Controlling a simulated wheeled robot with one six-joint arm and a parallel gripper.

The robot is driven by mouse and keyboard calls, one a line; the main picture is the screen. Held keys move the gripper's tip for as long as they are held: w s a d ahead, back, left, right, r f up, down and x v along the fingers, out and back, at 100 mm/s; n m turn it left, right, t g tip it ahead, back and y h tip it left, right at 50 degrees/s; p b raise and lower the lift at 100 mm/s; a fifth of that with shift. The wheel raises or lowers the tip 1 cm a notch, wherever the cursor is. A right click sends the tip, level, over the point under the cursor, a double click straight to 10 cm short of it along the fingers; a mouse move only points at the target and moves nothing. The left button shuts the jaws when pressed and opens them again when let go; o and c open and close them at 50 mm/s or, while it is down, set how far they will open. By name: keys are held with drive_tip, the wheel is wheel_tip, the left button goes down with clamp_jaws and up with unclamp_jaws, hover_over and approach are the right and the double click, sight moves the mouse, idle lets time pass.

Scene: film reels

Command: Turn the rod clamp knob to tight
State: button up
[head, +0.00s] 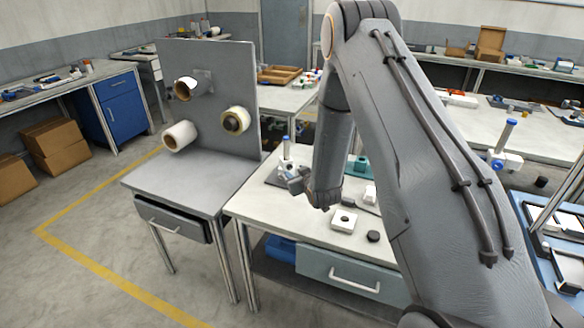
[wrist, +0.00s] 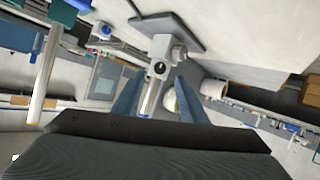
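The rod clamp (wrist: 168,50) is a pale block on a thin rod (wrist: 148,98) with a blue end, standing on a dark base plate (wrist: 165,28). A small dark round knob (wrist: 160,67) with a light mark faces me in the wrist view; its setting is too small to read. My gripper (wrist: 160,78) has two blue-grey fingers spread apart, with the knob seen between their tips. I see no contact. In the head view the blue-topped rod (head: 287,148) stands at the table's left, just behind my gripper (head: 296,183), which partly hides the clamp.
A white block with a dark hole (head: 343,220) and a black disc (head: 373,236) lie in front on the white table (head: 275,213). A grey panel with film reels (head: 237,120) stands to the left. Another blue-topped rod (head: 508,133) stands at right. My arm hides the table's right side.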

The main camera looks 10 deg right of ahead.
sight(290, 168)
drive_tip(key=shift+p+x, duration=0.9)
drive_tip(key=shift+x, duration=2.05)
clamp_jaws()
drive_tip(key=shift+w+d+f+m+y+b, duration=0.1)
drive_tip(key=shift+d+m+y+b, duration=0.1)
drive_tip(key=shift+m+y+b, duration=0.75)
drive_tip(key=shift+m+b, duration=0.65)
drive_tip(key=shift+b, duration=0.2)
unclamp_jaws()
